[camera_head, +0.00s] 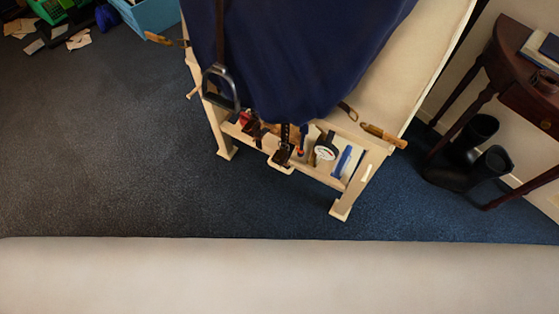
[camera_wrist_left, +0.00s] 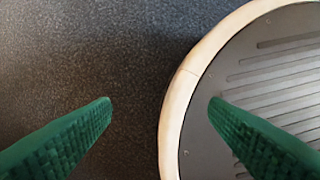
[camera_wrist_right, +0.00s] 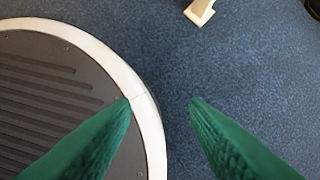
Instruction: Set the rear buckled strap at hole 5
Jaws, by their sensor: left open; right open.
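A wooden stand (camera_head: 373,165) carries a navy blue cover (camera_head: 300,50) in the head view. A dark strap with a buckle (camera_head: 284,152) hangs at the cover's lower edge. My left gripper (camera_wrist_left: 160,103) is open and empty above the floor and a round base edge. My right gripper (camera_wrist_right: 160,100) is open and empty, likewise over floor and base edge. Neither gripper shows in the head view.
A black stirrup (camera_head: 220,88) hangs on the stand's left. The stand's low tray (camera_head: 265,145) holds a round white gauge (camera_head: 325,148) and a blue item (camera_head: 342,162). Black boots (camera_head: 470,155) and a dark wooden table (camera_head: 505,75) stand right.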

